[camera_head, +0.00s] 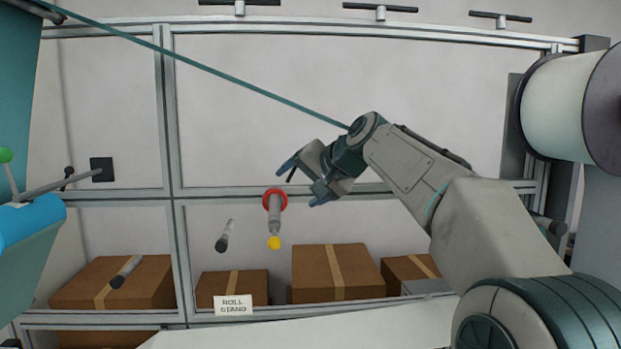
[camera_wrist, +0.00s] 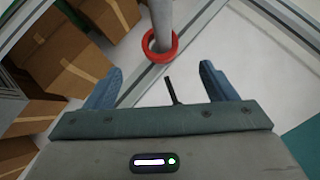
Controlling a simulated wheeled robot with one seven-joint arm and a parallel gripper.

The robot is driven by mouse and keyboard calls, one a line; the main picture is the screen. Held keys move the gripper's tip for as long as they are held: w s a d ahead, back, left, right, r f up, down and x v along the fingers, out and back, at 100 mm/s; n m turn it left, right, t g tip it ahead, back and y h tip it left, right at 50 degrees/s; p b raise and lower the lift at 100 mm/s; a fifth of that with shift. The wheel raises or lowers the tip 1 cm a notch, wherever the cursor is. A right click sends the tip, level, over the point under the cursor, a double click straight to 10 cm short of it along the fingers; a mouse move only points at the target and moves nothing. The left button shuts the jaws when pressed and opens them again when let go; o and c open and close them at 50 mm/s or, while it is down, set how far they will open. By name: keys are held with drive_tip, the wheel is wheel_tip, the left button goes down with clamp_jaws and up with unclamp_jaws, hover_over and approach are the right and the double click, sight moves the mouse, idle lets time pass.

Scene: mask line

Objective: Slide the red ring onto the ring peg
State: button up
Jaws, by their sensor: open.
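The red ring (camera_head: 283,199) sits around a grey peg (camera_head: 275,220) with a yellow tip (camera_head: 274,242), at the peg's end away from the tip. My gripper (camera_head: 302,184) is open and empty, just to the right of the ring and peg. In the wrist view the ring (camera_wrist: 160,57) circles the grey post (camera_wrist: 162,15), just beyond the fingertips of my gripper (camera_wrist: 160,72). The fingers stand apart on either side, with a visible gap to the ring. The frames do not show clearly whether the ring touches the frame behind.
Another grey peg (camera_head: 224,236) sticks out to the left. Cardboard boxes (camera_head: 335,272) stand on the low shelf behind a sign reading "ROLL STAND" (camera_head: 233,305). A large white roll (camera_head: 565,105) is at the upper right. A teal strap (camera_head: 220,72) crosses above my gripper.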

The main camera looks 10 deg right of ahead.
sight(278, 203)
drive_tip(key=p+x, duration=0.3)
drive_tip(key=x, duration=0.7)
drive_tip(key=shift+w+a, duration=0.1)
drive_tip(key=shift+a, duration=0.05)
drive_tip(key=c, duration=1.1)
drive_tip(key=shift+o, duration=1.1)
drive_tip(key=shift+c, duration=0.7)
drive_tip(key=shift+f, duration=0.1)
drive_tip(key=shift+s+b, duration=1.6)
drive_tip(key=shift+s, duration=0.15)
